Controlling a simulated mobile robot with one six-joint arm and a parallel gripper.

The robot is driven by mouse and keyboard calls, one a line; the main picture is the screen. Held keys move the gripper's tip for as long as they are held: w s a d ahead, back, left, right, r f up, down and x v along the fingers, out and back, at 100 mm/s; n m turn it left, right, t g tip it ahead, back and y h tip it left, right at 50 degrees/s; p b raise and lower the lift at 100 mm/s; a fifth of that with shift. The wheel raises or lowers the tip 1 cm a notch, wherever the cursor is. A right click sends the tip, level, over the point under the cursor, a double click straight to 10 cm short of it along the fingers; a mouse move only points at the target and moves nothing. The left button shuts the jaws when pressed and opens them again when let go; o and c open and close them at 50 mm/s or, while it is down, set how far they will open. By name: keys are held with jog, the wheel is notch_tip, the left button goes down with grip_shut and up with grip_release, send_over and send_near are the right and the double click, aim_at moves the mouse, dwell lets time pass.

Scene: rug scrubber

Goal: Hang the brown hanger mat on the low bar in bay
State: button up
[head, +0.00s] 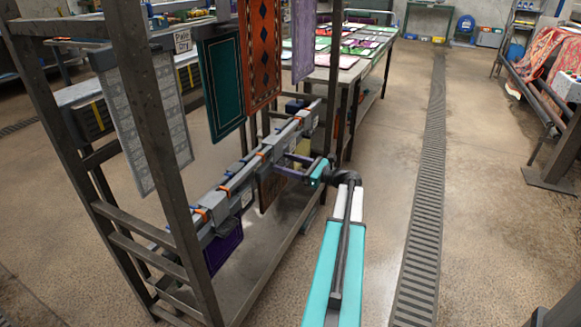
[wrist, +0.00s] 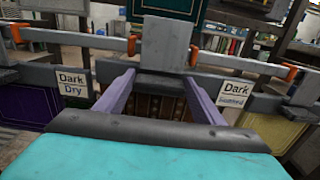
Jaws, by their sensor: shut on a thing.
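The brown hanger mat (head: 271,187) hangs upright just below the low bar (head: 232,184) of the rack. In the wrist view its patterned brown face (wrist: 155,106) shows between my fingers, under a dark hanger piece. My gripper (head: 291,166) reaches in from the right at bar height and is shut on the mat's hanger. Its two purple fingers (wrist: 160,92) also show in the wrist view. A "Dark Dry" sign (wrist: 73,85) is left of the fingers, and another "Dark" sign (wrist: 233,95) with unclear second line is right. I cannot tell whether the hanger rests on the bar.
A purple mat (head: 224,246) hangs left of the brown one, and a yellowish mat (wrist: 268,136) right of it. Teal (head: 222,85), orange (head: 259,50) and grey (head: 145,120) mats hang higher. A rack post (head: 160,150) stands at left. Floor right of the rack is clear.

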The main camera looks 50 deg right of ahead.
jog(key=shift+b+x, duration=0.45)
jog(key=shift+x, duration=0.7)
jog(key=shift+f, duration=1.45)
jog(key=o, duration=1.6)
jog(key=shift+s, duration=0.1)
jog(key=p+v, duration=0.2)
jog(key=v, duration=1.1)
jog(key=shift+s+d+f, duration=0.1)
jog(key=shift+s, duration=0.25)
